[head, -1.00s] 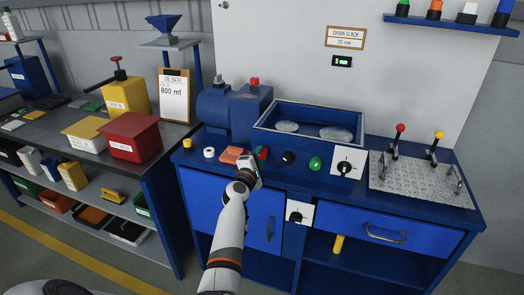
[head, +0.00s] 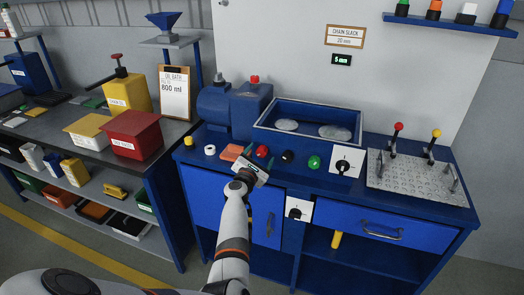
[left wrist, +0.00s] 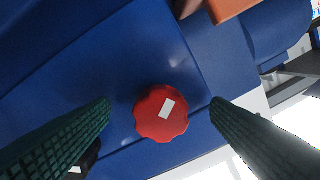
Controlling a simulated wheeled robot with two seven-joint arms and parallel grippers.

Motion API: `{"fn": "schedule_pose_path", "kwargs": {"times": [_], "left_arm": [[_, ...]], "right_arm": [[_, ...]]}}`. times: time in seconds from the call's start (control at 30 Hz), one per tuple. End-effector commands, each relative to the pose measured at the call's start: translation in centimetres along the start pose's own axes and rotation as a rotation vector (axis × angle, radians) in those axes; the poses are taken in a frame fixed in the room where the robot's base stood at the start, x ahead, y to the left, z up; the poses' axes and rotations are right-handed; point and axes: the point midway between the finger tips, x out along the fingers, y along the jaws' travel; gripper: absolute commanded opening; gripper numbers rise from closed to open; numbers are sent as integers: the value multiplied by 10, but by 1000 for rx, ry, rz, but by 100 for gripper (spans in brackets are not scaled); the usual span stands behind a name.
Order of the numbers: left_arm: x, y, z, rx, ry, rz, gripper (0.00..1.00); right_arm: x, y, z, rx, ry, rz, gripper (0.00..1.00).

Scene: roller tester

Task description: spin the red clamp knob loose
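The red clamp knob (head: 262,151) is on the blue bench top, just right of the orange pad. In the left wrist view the knob (left wrist: 161,113) shows a scalloped rim and a tilted white mark on its face. My left gripper (head: 259,157) is at the bench's front edge, close to the knob. Its two dark green ribbed fingers are spread apart, one on each side of the knob, with visible gaps; neither appears to touch it. The depth between fingertips and knob is hard to tell. My right gripper is not in view.
The orange pad (head: 232,152) lies left of the knob; a black knob (head: 288,156) and a green button (head: 314,162) stand to its right. The blue motor housing (head: 250,108) rises behind. A second red knob (head: 255,79) tops it.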

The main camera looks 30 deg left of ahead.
Motion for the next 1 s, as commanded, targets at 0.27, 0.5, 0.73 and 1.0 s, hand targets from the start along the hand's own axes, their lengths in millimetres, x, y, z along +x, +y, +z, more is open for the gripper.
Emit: {"fn": "schedule_pose_path", "kwargs": {"times": [0.27, 0.5, 0.73, 1.0], "left_arm": [[0, -1, -1, 4, 1, -1, 72], [-16, -1, -2, 6, 0, 0, 72], [-35, -1, -2, 5, 0, 0, 72], [-55, -1, -1, 6, 0, -1, 72]], "right_arm": [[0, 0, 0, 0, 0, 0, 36], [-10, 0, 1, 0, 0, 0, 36], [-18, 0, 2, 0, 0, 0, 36], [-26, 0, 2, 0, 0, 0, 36]]}}
